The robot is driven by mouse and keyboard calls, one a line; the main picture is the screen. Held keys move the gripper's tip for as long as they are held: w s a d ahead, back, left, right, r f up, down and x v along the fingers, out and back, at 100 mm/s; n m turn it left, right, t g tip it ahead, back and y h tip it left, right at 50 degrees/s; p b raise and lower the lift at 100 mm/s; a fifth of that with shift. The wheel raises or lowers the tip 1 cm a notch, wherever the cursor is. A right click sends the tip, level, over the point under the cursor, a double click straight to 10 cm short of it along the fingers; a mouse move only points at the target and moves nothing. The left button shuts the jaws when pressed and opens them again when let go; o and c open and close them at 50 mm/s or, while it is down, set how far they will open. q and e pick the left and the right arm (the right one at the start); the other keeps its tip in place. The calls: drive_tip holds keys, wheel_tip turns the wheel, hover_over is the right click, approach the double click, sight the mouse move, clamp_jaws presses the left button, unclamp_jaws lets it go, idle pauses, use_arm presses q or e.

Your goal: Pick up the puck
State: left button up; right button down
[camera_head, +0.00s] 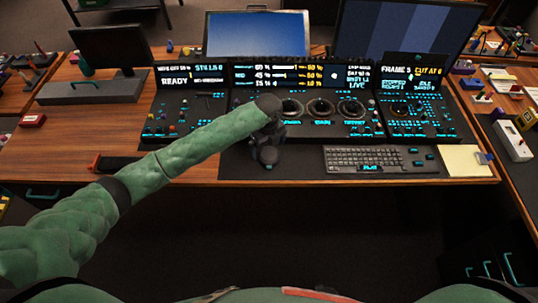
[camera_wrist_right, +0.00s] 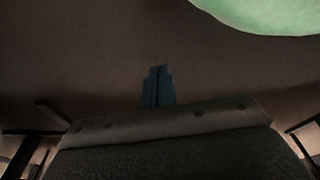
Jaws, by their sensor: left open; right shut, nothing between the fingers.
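I cannot make out a separate puck in either view; it may be hidden or too small to tell. My left gripper (camera_head: 267,156) is in the head view, over the desk's dark mat just in front of the control panel (camera_head: 200,128) and left of the keyboard. It is dark, points down and is open. The mat directly behind it is hidden by the gripper and wrist. My right gripper (camera_wrist_right: 158,72) is in the right wrist view, with its bluish fingers shut and nothing between them. It is not in the head view.
Three ringed trackballs (camera_head: 320,107) sit on the panel right of my left wrist. A keyboard (camera_head: 370,159) lies on the mat, with a yellow note pad (camera_head: 463,160) to its right. Monitors (camera_head: 257,33) stand behind. The wooden desk front at left (camera_head: 60,150) is mostly clear.

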sight(269, 153)
use_arm(q)
wheel_tip(269, 153, down, 3)
drive_tip(key=shift+d+f+p, duration=0.1)
drive_tip(key=shift+d+p, duration=0.05)
drive_tip(key=shift+p, duration=0.8)
drive_tip(key=shift+f, duration=0.5)
drive_tip(key=c, duration=1)
use_arm(e)
drive_tip(key=s, duration=0.1)
drive_tip(key=s+d+f, duration=0.1)
drive_tip(key=s+f, duration=0.1)
drive_tip(key=s, duration=0.1)
drive_tip(key=shift+d+f, duration=0.15)
drive_tip(key=shift+d, duration=0.2)
use_arm(q)
drive_tip(key=shift+c, duration=0.2)
